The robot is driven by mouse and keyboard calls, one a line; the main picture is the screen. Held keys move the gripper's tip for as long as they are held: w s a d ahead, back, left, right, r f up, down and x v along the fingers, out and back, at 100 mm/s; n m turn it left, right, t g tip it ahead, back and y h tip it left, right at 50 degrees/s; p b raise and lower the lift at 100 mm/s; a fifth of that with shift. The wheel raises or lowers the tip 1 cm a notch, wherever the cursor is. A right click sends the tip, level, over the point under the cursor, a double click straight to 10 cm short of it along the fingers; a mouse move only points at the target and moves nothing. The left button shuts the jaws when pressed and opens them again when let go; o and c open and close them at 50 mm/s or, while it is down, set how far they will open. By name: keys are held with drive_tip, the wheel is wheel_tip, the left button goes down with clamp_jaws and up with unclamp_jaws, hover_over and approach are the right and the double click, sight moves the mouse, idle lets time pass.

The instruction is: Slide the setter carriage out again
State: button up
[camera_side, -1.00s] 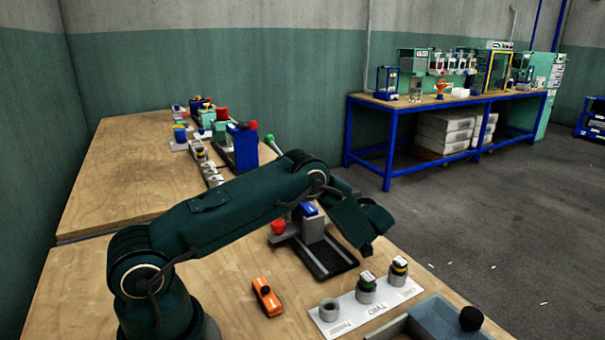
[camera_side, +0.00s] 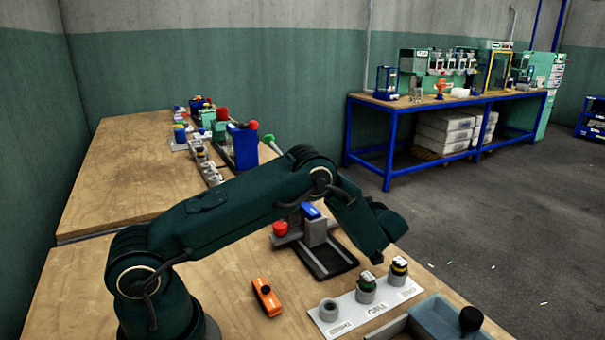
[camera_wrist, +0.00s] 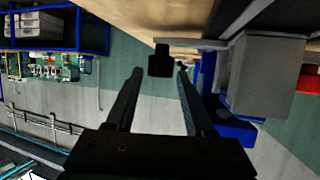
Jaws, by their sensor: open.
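A press-like unit (camera_side: 316,229) stands on the near bench in the side view, with a grey upright block, a blue top and a dark railed base (camera_side: 326,259). A red knob (camera_side: 280,229) is at its left. I cannot tell which part is the setter carriage. My gripper (camera_side: 377,258) points down just right of the dark base. In the wrist view my gripper (camera_wrist: 160,72) has its fingers apart. A small black block (camera_wrist: 160,60) shows between and beyond the fingertips, apparently untouched. The grey block (camera_wrist: 268,75) is to the right.
A white labelled plate (camera_side: 345,318) with several grey round holders lies close to my gripper. An orange tool (camera_side: 266,297) lies left of it. A blue-grey tray (camera_side: 445,322) with a black knob (camera_side: 471,318) is at the front right. Bare bench lies around the orange tool.

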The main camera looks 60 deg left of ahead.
drive_tip(key=shift+v, duration=1.05)
drive_tip(key=shift+o, duration=1.4)
wheel_tip(320, 180, up, 5)
drive_tip(key=f+m, duration=0.1)
drive_tip(key=m, duration=1.1)
drive_tip(key=f+m, duration=0.2)
drive_tip(key=m, duration=1)
drive_tip(key=f+m, duration=0.1)
drive_tip(key=m, duration=1.1)
drive_tip(key=shift+d+f, duration=0.15)
drive_tip(key=shift+d, duration=0.1)
drive_tip(key=shift+a+f, duration=0.1)
drive_tip(key=shift+f, duration=0.15)
drive_tip(key=shift+x, duration=2.45)
